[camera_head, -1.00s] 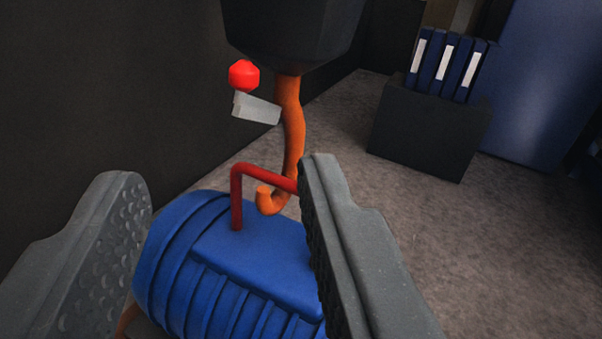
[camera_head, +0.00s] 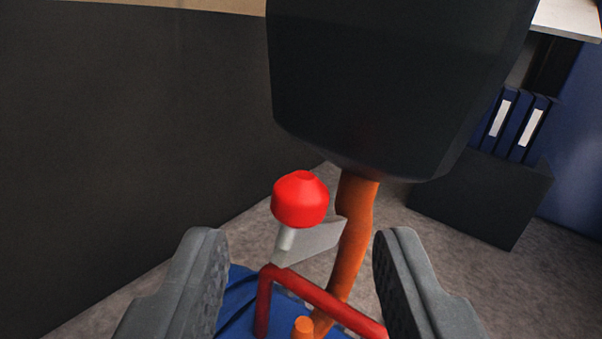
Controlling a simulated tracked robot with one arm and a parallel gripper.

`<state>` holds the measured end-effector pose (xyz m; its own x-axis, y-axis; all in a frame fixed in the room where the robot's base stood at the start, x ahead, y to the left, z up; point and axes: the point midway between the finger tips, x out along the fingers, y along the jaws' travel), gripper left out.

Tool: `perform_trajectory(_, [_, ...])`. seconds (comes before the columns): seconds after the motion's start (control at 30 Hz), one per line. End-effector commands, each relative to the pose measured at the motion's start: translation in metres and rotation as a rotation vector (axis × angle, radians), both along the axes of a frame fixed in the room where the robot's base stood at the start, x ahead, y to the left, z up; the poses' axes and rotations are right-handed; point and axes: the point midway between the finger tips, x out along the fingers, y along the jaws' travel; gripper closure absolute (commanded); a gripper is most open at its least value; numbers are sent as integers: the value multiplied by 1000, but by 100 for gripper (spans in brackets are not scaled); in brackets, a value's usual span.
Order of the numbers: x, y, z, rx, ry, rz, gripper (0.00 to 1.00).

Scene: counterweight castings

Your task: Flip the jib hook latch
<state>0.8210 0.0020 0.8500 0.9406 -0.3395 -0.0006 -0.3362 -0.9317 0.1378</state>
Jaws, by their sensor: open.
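The orange jib hook (camera_head: 352,240) hangs from a large black block (camera_head: 400,80). The grey latch plate (camera_head: 312,243) sticks out to the left of the hook's shank, with a red knob (camera_head: 299,200) on a short grey stem at its outer end. My gripper (camera_head: 300,265) is open and empty. Its two fingers stand left and right of the latch and hook in the picture, with no contact visible. The hook's tip (camera_head: 303,327) shows at the bottom edge, beside a red handle bar (camera_head: 325,300); the lower bend is cut off.
The red handle belongs to a blue ribbed casting (camera_head: 237,296) below, mostly hidden. A dark wall (camera_head: 130,130) runs along the left. Grey carpet (camera_head: 390,210) lies between.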

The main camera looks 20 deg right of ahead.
Motion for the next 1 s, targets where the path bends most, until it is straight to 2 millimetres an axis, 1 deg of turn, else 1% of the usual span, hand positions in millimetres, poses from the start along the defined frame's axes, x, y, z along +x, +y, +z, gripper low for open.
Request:
perform_trajectory(0.03, [6, -2, 0, 2, -4, -1, 59])
perform_trajectory(0.1, [12, -4, 0, 1, -3, -1, 59])
perform_trajectory(0.3, [23, -8, 0, 1, 0, 0, 59])
perform_trajectory(0.67, [25, -8, 1, 1, 0, 1, 59])
perform_trajectory(0.7, [25, -8, 0, 0, 0, 1, 70])
perform_trajectory(0.77, [25, -8, 0, 0, 0, 1, 87])
perform_trajectory(0.8, [25, -8, 1, 1, 0, 1, 98])
perform_trajectory(0.83, [25, -8, 0, 0, 0, 1, 100])
perform_trajectory(0.87, [25, -8, 0, 0, 0, 1, 100])
perform_trajectory(0.9, [25, 1, 0, 2, 0, 3, 100])
perform_trajectory(1.0, [25, -7, 0, -2, 0, 0, 100])
